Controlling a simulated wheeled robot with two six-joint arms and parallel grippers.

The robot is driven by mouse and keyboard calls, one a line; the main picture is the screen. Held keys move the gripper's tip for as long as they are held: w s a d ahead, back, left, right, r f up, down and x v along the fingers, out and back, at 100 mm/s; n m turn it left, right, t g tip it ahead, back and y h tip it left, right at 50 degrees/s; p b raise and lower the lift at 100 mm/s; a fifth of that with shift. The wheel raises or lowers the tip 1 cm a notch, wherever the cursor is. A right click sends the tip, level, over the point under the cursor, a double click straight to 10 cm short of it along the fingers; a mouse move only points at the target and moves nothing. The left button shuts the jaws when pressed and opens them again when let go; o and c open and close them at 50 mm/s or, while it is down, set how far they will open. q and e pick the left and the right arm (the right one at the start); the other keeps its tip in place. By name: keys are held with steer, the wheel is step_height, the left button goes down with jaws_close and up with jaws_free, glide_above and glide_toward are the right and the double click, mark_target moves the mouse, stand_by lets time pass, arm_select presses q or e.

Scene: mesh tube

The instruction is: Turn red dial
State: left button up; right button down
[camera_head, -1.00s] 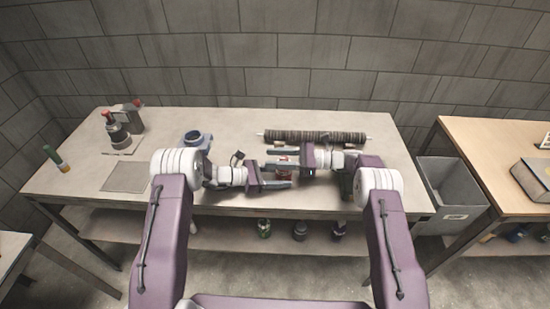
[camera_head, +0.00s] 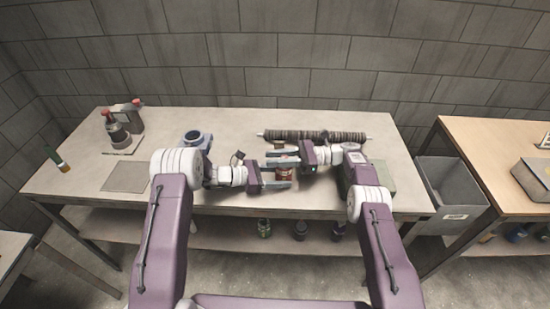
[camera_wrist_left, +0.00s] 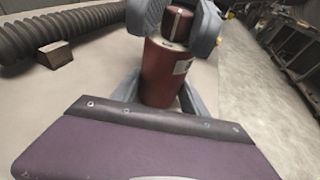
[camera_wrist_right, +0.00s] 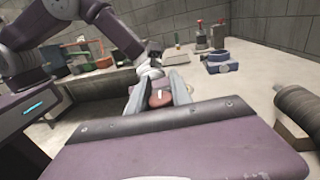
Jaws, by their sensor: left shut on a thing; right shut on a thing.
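A small red canister (camera_head: 284,172) is held above the workbench between my two grippers. In the left wrist view its red body (camera_wrist_left: 160,75) has a pale label, and a dark red dial (camera_wrist_left: 178,24) with a white line sits on its end. My left gripper (camera_head: 280,176) is shut on the canister body. My right gripper (camera_head: 284,158) comes from the opposite side and is shut on the dial. In the right wrist view the dial's face (camera_wrist_right: 160,97), with its white mark, shows between the fingers. The fingers hide parts of both.
A dark ribbed tube (camera_head: 315,136) lies behind the grippers on the workbench (camera_head: 235,125). A blue fixture (camera_head: 192,139) and red-topped equipment (camera_head: 118,130) stand to the left. A green box (camera_head: 381,178) is at the right, partly behind my arm. A grey bin (camera_head: 450,190) stands beyond the bench.

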steer(key=c, duration=1.1)
jaws_free()
steer(key=shift+c, duration=0.2)
step_height(320, 180, up, 10)
